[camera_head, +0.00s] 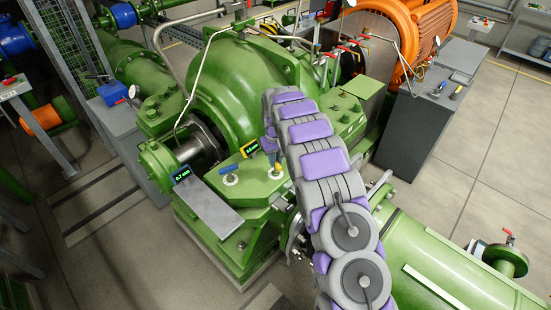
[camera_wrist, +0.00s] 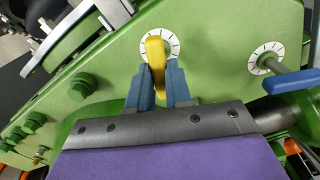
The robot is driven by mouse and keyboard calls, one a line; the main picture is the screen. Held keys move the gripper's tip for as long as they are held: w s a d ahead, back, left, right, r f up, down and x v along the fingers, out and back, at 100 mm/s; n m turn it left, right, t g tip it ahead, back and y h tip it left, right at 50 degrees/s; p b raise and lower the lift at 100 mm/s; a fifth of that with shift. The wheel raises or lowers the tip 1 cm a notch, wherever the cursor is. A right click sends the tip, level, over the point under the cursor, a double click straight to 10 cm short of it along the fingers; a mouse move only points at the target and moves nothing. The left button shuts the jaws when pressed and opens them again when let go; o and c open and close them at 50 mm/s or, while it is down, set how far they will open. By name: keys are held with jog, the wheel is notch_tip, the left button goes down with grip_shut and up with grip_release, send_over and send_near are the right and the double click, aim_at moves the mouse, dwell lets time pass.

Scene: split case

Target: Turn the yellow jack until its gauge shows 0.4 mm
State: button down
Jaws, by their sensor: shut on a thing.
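The yellow jack (camera_wrist: 154,48) shows in the wrist view as a yellow handle over a white dial with black tick marks on the green casing. My gripper (camera_wrist: 160,76) has its two blue fingers closed on the sides of this handle. In the head view my gripper (camera_head: 270,148) is at the casing flange, and the arm hides part of the jack. The yellow-framed gauge (camera_head: 250,148) beside it has small green digits, which look like 0.5 mm but are hard to read.
The blue jack (camera_head: 231,178) stands on its own dial close by; its handle also shows in the wrist view (camera_wrist: 292,82). The blue-framed gauge (camera_head: 181,174) reads about 0.7 mm. A grey cabinet (camera_head: 412,125) stands at the right.

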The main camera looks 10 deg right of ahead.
jog(key=shift+n, duration=2)
jog(key=c, duration=1)
grip_release()
jog(key=shift+c, duration=0.2)
notch_tip(320, 180, up, 17)
jog(key=shift+r, duration=0.15)
